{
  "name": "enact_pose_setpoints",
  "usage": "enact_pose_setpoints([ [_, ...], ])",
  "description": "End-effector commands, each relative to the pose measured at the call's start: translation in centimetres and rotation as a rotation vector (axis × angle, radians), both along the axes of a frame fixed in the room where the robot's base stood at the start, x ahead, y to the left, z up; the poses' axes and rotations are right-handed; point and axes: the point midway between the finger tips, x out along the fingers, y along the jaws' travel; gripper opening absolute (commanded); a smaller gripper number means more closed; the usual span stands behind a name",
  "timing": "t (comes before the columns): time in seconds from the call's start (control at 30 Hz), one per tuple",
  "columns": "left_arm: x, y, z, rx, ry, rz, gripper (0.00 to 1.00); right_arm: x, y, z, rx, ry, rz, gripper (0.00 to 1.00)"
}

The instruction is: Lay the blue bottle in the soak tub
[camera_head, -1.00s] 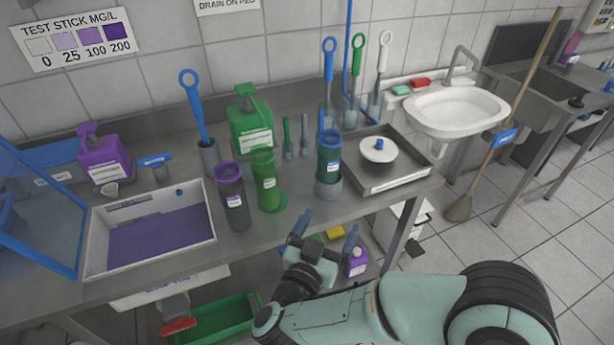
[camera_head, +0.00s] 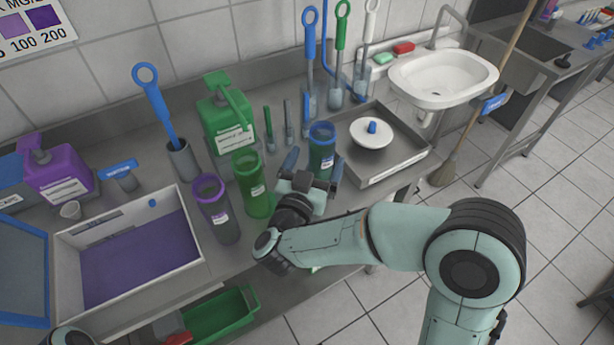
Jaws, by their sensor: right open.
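The blue bottle (camera_head: 322,142) stands upright on the metal bench, right of the green bottle (camera_head: 250,182) and left of the tray. It is open-topped with a blue rim, and its lower part is partly hidden by my gripper. My right gripper (camera_head: 313,168) is open in front of it, one finger on either side of the bottle; I cannot tell whether they touch it. The soak tub (camera_head: 68,268) is a white rectangular tub with purple liquid at the left of the bench. My left gripper is not in view.
A purple bottle (camera_head: 215,210) stands between tub and green bottle. A brush in a holder (camera_head: 182,160), a green jug (camera_head: 225,118) and a purple jug (camera_head: 58,175) stand behind. A green crate (camera_head: 222,315) sits below.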

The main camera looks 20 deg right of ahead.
Motion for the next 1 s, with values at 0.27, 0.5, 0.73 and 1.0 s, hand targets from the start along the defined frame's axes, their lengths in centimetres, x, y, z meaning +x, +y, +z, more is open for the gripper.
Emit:
enact_pose_setpoints([
  [0.27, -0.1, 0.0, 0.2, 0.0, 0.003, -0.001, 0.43, 3.4, -3.4, 0.0, -0.001, 0.001, -0.002, 0.93],
  [0.5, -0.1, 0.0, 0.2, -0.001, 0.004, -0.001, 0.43, 4.6, -4.5, 0.0, -0.001, 0.001, 0.0, 0.93],
  [0.73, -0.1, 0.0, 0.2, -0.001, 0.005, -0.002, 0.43, 4.7, -4.6, 0.0, -0.001, 0.001, 0.001, 0.93],
  [1.0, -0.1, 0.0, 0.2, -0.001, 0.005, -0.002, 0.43, 4.7, -4.6, 0.0, -0.001, 0.001, 0.001, 0.38],
])
